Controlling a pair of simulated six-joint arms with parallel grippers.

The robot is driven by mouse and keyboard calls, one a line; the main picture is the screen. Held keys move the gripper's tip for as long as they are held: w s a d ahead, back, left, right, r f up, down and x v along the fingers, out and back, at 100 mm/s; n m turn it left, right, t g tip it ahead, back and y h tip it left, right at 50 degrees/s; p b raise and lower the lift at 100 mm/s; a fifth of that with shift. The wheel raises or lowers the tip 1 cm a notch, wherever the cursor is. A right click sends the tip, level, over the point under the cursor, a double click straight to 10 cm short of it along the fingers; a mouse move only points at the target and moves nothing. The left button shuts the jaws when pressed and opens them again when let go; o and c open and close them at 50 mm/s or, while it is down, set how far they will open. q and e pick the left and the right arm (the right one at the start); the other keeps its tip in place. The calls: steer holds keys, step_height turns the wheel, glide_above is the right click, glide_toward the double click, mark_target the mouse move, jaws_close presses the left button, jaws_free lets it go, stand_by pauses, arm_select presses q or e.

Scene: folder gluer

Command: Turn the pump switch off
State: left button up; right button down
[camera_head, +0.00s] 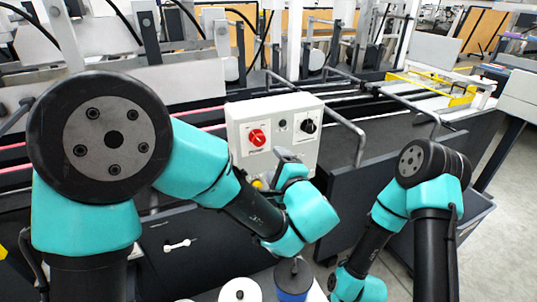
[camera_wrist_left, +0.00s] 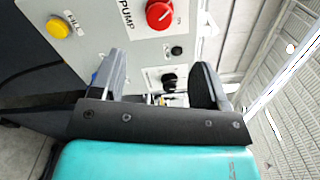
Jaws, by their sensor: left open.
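The pump switch is a red rotary knob (camera_head: 257,137) on the white front of a control box (camera_head: 240,117). In the left wrist view the red knob (camera_wrist_left: 159,14) is at the top, beside the printed word PUMP. My left gripper (camera_head: 283,158) is in front of the box's lower part, below and right of the red knob. Its jaws (camera_wrist_left: 160,60) are open with nothing seen between them, and the knob lies beyond the fingertips, apart from them. The knob's exact setting is too small to read. My right arm shows at the right; its gripper is out of view.
A black knob (camera_head: 309,126) sits right of the red one, with a small dark fitting (camera_head: 283,125) between them. A yellow button (camera_wrist_left: 59,27) is lower on the panel. Metal handrails (camera_head: 345,125) stand right of the box. A white roll (camera_head: 240,291) and a blue-and-black object (camera_head: 293,279) stand below.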

arm_select(q)
steer(key=v, duration=0.4)
steer(key=shift+s, duration=0.1)
stand_by(0.3)
steer(key=w+a+f+n+g+y, duration=0.1)
steer(key=w+a+f+g, duration=0.1)
steer(key=a+f+g, duration=0.85)
steer(key=s+a+f+n+g+h, duration=0.1)
steer(key=s+a+f+n+h, duration=0.2)
steer(key=f, duration=0.8)
steer(key=s+a+f+n+g+h, duration=0.2)
steer(key=s+a+f+n+h, duration=0.2)
steer(key=s+a+f+n, duration=0.4)
steer(key=s+a+f+n+g+h, duration=0.2)
steer(key=s+a+f+n+h, duration=0.2)
steer(key=f, duration=1.2)
steer(key=s+a+n, duration=0.1)
steer(key=a+n, duration=0.1)
steer(key=n, duration=0.1)
steer(key=shift+s+a, duration=0.25)
steer(key=shift+a, duration=0.1)
